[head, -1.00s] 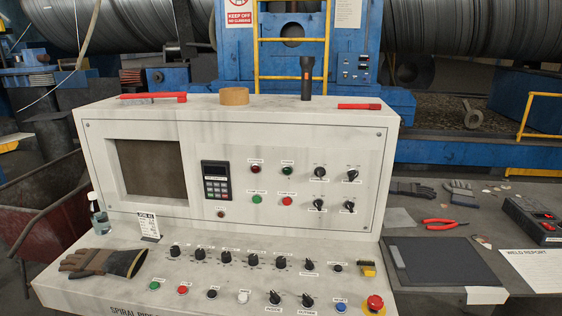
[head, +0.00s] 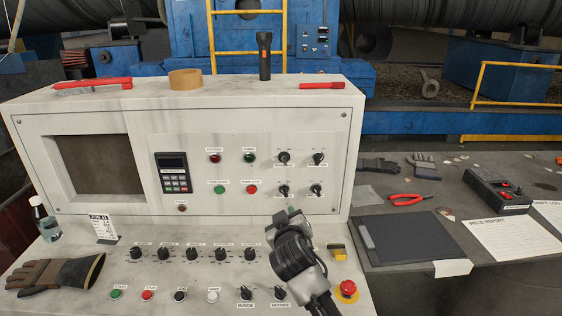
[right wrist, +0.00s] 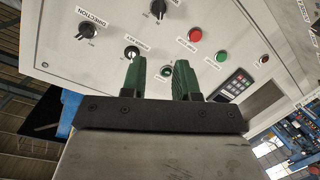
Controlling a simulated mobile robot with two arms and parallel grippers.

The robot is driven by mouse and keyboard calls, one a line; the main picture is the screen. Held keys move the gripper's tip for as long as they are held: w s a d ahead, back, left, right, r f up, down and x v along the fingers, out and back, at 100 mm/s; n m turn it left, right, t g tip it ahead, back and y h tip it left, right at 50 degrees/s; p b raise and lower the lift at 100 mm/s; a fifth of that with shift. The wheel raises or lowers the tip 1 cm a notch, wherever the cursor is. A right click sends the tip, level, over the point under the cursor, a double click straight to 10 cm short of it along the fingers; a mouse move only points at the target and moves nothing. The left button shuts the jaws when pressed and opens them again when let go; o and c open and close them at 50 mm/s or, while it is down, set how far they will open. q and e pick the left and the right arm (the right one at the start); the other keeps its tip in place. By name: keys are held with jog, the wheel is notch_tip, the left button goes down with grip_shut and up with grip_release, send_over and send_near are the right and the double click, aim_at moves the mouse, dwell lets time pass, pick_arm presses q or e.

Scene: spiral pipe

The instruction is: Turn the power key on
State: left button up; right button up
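The power key looks to be the upper-left black switch (head: 284,158) on the console's upright panel; its small label is hard to read. In the right wrist view, the round switch (right wrist: 131,52) sits just beyond the tip of the left-hand finger. My right gripper (head: 287,218) is in front of the panel, below the switches and above the sloping desk. In the right wrist view its two green fingers (right wrist: 160,68) are apart with nothing between them, short of the panel. A green lamp shows between their tips. My left gripper is out of view.
Other switches (head: 319,158), a green button (head: 219,189) and a red button (head: 251,189) surround the key. The desk carries a row of knobs (head: 191,254), a red emergency stop (head: 347,288) and a glove (head: 50,275). A flashlight (head: 264,55) stands on top.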

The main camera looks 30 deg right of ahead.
jog(key=t+h, duration=0.2)
send_near(284, 161)
jog(key=p+x, duration=0.2)
jog(key=x, duration=0.7)
jog(key=shift+w+d+f, duration=0.15)
jog(key=shift+w, duration=0.2)
grip_shut()
